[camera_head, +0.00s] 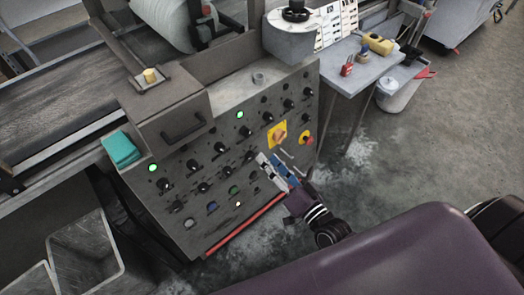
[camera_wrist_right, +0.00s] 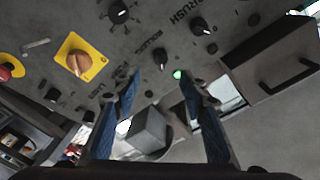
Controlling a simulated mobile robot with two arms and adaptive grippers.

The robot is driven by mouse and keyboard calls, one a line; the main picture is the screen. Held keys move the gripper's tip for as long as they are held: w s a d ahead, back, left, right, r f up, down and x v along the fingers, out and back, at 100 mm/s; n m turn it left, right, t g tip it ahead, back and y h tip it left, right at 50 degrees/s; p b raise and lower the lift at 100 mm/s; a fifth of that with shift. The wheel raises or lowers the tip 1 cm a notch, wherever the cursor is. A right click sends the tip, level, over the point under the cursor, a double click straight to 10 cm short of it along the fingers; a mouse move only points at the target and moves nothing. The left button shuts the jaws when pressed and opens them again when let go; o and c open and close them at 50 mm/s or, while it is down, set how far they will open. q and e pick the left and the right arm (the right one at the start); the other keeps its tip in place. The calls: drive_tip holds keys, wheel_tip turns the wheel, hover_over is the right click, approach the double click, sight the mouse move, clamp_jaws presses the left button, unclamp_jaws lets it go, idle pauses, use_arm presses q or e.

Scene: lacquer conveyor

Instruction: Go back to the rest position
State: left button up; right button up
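My right gripper (camera_head: 277,170) is in front of the lower right part of the grey control panel (camera_head: 226,160), below the yellow plate with its orange knob (camera_head: 278,136). In the right wrist view, its two blue fingers stand apart (camera_wrist_right: 160,82), pointing at the panel. The fingers are open and I see nothing held between them. I cannot tell whether a fingertip touches the panel. The same orange knob (camera_wrist_right: 76,57) is up and left of the fingers there. A green light (camera_wrist_right: 178,74) shows near one fingertip. My left gripper is not in view.
A red stop button (camera_head: 305,138) is right of the knob. A teal cloth (camera_head: 121,149) lies at the panel's upper left. A side table with a red padlock (camera_head: 347,69) stands at upper right. Metal bins (camera_head: 88,252) are lower left. Open concrete floor (camera_head: 430,130) is at right.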

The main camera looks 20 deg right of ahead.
drive_tip(key=shift+s+d, duration=0.15)
drive_tip(key=shift+s, duration=0.4)
drive_tip(key=s+d+f+n+g+h, duration=0.1)
drive_tip(key=s+f+n+g, duration=0.3)
drive_tip(key=f, duration=0.7)
drive_tip(key=s+d+f+m+g+h, duration=0.15)
drive_tip(key=s+f, duration=0.35)
drive_tip(key=f, duration=0.6)
drive_tip(key=s+d+f+n+g, duration=0.25)
drive_tip(key=s+f, duration=0.25)
drive_tip(key=f, duration=0.6)
drive_tip(key=s+f+n+g, duration=0.1)
drive_tip(key=s+f, duration=0.3)
drive_tip(key=s, duration=0.4)
drive_tip(key=s+f+n+g+h, duration=0.1)
drive_tip(key=s+f+g, duration=0.3)
drive_tip(key=s, duration=0.4)
drive_tip(key=s+a+f+n+g+h, duration=0.1)
drive_tip(key=s+f+g, duration=0.2)
drive_tip(key=s+f, duration=0.2)
drive_tip(key=s, duration=0.3)
drive_tip(key=shift+s, duration=0.3)
drive_tip(key=shift+a+f, duration=0.1)
